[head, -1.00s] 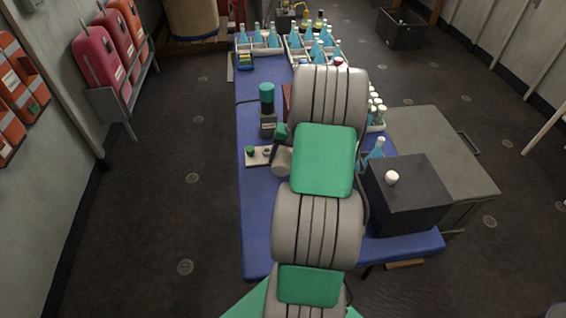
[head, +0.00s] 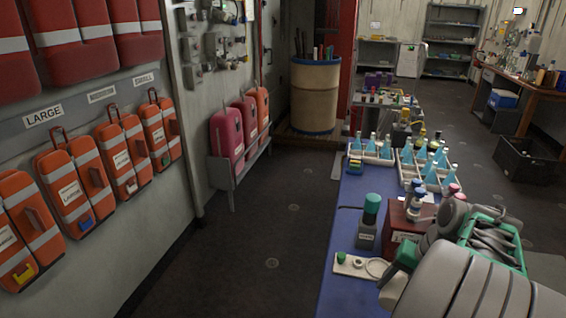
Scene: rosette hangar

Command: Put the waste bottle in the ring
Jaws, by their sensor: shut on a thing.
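No fingertips of my gripper show; my grey and green arm fills the lower right of the head view and hides whatever is there. A white plate lies on the blue table in front of it, with a green knob and a pale ring (head: 376,267) at its right end. The ring looks empty, and my arm's green part is close to its right side. I cannot pick out the waste bottle for certain. A dark grey labelled body with a teal top (head: 368,222) stands upright behind the plate.
White-capped blue bottles (head: 416,206) stand by a brown box (head: 400,228). Racks of blue flasks (head: 372,146) fill the table (head: 345,205) farther back. Orange cases (head: 75,185) line the left wall. The floor left of the table is clear.

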